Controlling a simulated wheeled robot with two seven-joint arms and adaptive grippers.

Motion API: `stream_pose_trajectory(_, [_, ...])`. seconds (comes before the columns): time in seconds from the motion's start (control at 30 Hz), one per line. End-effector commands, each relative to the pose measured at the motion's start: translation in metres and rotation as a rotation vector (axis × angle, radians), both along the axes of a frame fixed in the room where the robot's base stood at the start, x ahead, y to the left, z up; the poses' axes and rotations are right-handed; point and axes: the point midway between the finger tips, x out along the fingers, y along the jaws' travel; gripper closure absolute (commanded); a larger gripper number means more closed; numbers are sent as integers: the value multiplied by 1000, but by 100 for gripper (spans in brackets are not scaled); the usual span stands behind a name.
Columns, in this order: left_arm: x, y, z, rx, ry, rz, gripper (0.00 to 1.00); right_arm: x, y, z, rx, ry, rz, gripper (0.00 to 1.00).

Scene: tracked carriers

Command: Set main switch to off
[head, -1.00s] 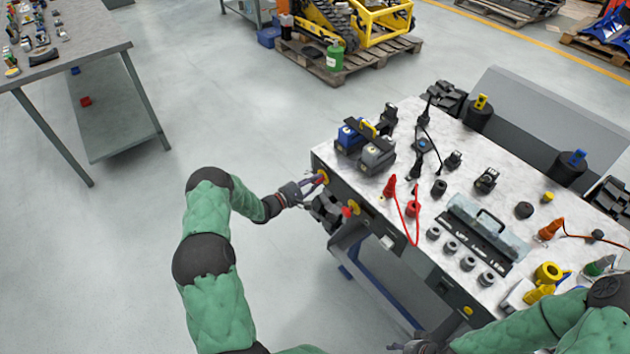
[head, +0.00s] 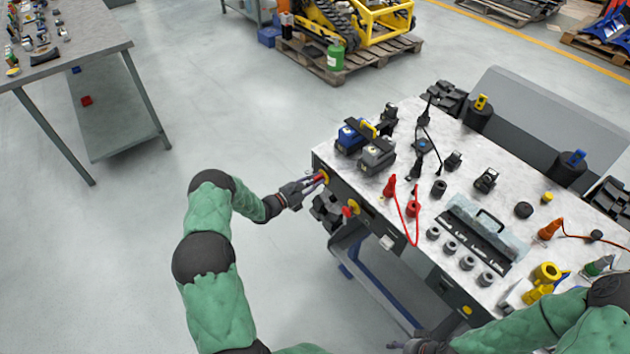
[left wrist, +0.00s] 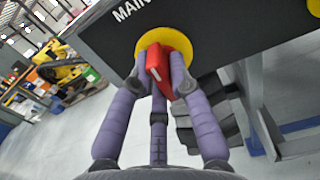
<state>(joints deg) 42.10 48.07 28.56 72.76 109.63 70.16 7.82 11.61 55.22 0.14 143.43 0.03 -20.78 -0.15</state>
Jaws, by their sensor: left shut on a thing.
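The main switch is a red handle (left wrist: 163,70) on a round yellow plate (left wrist: 182,44), set in the dark front panel of the bench. The letters "MAIN" show beside it in the left wrist view. My left gripper (head: 317,180) is at this switch, its purple fingers shut around the red handle; it fills the middle of the left wrist view (left wrist: 160,75). The handle stands tilted in that view. My right gripper (head: 408,346) is at the bottom edge of the head view, partly cut off, and its fingers are unclear.
Another red knob on a yellow plate (head: 351,208) sits further right on the same panel. The benchtop (head: 455,185) holds batteries, sockets, a red cable and a toolbox. Open floor (head: 240,120) lies left of the bench.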

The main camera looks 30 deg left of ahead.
Motion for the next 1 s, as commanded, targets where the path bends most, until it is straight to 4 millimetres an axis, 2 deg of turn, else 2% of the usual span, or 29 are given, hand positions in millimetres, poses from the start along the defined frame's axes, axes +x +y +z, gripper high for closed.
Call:
stream_pose_trajectory(0.6, [0,0,-2,-42,19,0,100,0,0,0,0,0,0,49])
stream_pose_trajectory(0.63, [0,0,-2,-42,19,0,77,0,0,0,0,0,0,49])
stream_pose_trajectory(0.7, [0,0,-2,-42,19,0,58,0,0,0,0,0,0,49])
stream_pose_trajectory(1.0, [0,0,-1,-40,18,0,56,0,0,0,0,0,0,49])
